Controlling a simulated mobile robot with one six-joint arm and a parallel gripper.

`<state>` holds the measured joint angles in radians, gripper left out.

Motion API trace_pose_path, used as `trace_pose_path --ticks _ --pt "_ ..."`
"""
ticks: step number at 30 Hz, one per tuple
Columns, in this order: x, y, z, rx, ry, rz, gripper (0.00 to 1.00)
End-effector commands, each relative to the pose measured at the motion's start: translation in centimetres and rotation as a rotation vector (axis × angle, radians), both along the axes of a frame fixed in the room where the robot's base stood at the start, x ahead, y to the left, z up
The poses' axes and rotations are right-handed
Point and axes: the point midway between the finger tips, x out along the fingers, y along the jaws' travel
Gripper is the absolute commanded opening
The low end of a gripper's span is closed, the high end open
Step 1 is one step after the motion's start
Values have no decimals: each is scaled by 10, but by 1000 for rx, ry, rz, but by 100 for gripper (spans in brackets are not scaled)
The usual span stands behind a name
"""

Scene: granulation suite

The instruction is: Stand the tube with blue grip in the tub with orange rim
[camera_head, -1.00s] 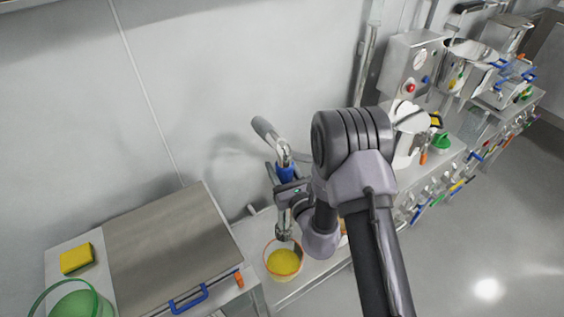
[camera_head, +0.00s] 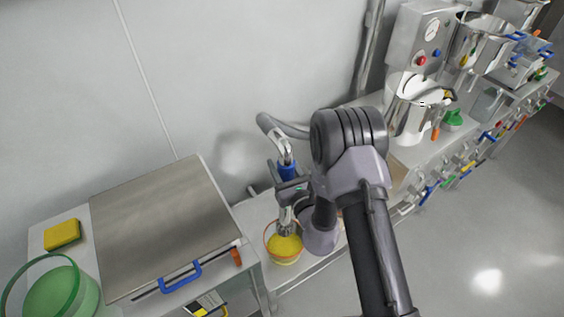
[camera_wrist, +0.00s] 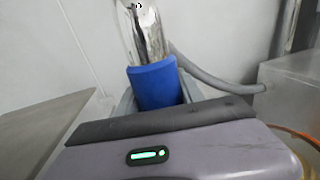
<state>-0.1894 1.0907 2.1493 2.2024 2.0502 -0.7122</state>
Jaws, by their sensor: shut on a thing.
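The tube with blue grip (camera_head: 285,222) is held upright, with a grey hose running from its top end. My gripper (camera_head: 288,186) is shut on it at or just below the blue grip. In the wrist view the blue grip (camera_wrist: 154,86) is right in front of my gripper, with shiny metal above it. The tub with orange rim (camera_head: 270,250) is below my gripper and holds a yellow heap. The tube's lower end is at the yellow heap, inside the rim as seen from above. I cannot tell whether it touches the contents.
A steel-lidded chest (camera_head: 160,225) with a blue handle stands left of the tub. A yellow sponge (camera_head: 62,235) and a green tub (camera_head: 62,295) are further left. A steel pot (camera_head: 408,118) and a control box (camera_head: 420,42) stand on the bench at right. The wall is close behind.

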Motion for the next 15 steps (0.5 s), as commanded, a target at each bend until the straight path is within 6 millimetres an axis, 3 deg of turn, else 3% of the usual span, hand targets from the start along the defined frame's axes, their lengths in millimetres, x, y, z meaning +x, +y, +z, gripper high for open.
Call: trace_pose_path --ticks 1,15 --pt "0 0 -14 0 -1 0 0" --pt "0 0 -90 0 -1 -1 0"
